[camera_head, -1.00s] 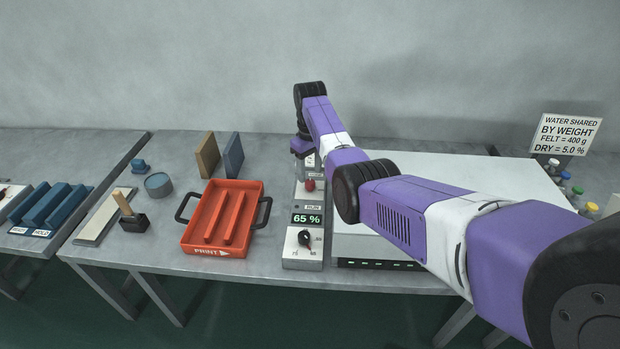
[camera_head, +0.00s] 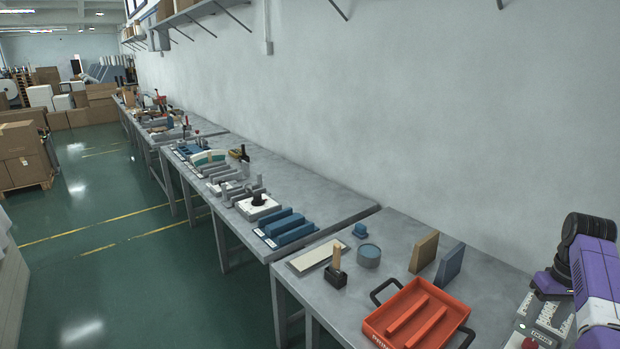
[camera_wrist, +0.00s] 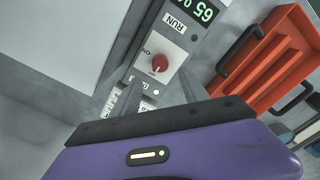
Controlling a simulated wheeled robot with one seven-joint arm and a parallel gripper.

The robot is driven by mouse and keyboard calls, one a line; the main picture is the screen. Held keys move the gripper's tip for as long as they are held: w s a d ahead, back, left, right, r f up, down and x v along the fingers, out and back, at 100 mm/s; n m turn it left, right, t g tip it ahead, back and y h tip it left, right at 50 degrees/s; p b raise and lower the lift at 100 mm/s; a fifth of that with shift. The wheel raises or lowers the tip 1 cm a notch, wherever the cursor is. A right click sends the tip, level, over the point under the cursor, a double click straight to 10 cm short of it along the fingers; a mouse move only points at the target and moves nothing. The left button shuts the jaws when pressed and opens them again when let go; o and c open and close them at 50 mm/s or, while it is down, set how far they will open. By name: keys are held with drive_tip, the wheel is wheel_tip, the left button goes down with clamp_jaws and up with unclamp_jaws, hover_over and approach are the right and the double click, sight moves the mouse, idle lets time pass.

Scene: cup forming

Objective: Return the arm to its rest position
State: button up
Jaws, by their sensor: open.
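My arm (camera_head: 595,275) is purple and white and stands at the right edge of the head view, bent down over a grey control box (camera_head: 545,318). My gripper (camera_wrist: 150,95) shows in the wrist view, with its purple body across the bottom and its two fingers apart. Nothing shows between the fingers. The gripper points at the control box, near its red knob (camera_wrist: 160,63); I cannot tell the exact gap. Above the knob is a RUN label and a green 65 % display (camera_wrist: 205,12). In the head view the fingers cannot be made out.
An orange tray (camera_head: 374,326) with black handles stands left of the control box, also at the wrist view's right (camera_wrist: 252,82). Tan (camera_head: 424,251) and blue (camera_head: 450,264) boards stand behind it. A pale machine top (camera_wrist: 50,45) fills the wrist view's left. More benches (camera_head: 330,205) run leftward.

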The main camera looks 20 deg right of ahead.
drive_tip(key=w+d+r+m+t+h, duration=0.1)
drive_tip(key=w+d+r+t+h, duration=0.15)
drive_tip(key=w, duration=0.25)
drive_tip(key=w+d+r+t+h, duration=0.1)
drive_tip(key=w+d+t+h, duration=0.2)
drive_tip(key=w+t+h, duration=0.1)
drive_tip(key=s+a+f+t, duration=0.1)
drive_tip(key=s+a+t, duration=0.1)
drive_tip(key=a, duration=0.6)
drive_tip(key=s+a+f+t+h, duration=0.1)
drive_tip(key=a+f+t, duration=0.15)
drive_tip(key=a, duration=0.55)
drive_tip(key=s+a+t, duration=0.2)
drive_tip(key=a, duration=0.6)
drive_tip(key=s+a+r+n+t+y, duration=0.2)
drive_tip(key=s+a+r, duration=0.1)
drive_tip(key=s+a, duration=0.85)
drive_tip(key=s+a+r+n+t+y, duration=0.1)
drive_tip(key=s+a+r+t+y, duration=0.15)
drive_tip(key=s+a, duration=0.9)
drive_tip(key=s+a+n+g+y, duration=0.2)
drive_tip(key=s+a, duration=0.4)
drive_tip(key=s, duration=0.5)
drive_tip(key=shift+s+f+g+y, duration=0.15)
drive_tip(key=shift+f+g+y, duration=0.1)
drive_tip(key=shift+g+y, duration=0.3)
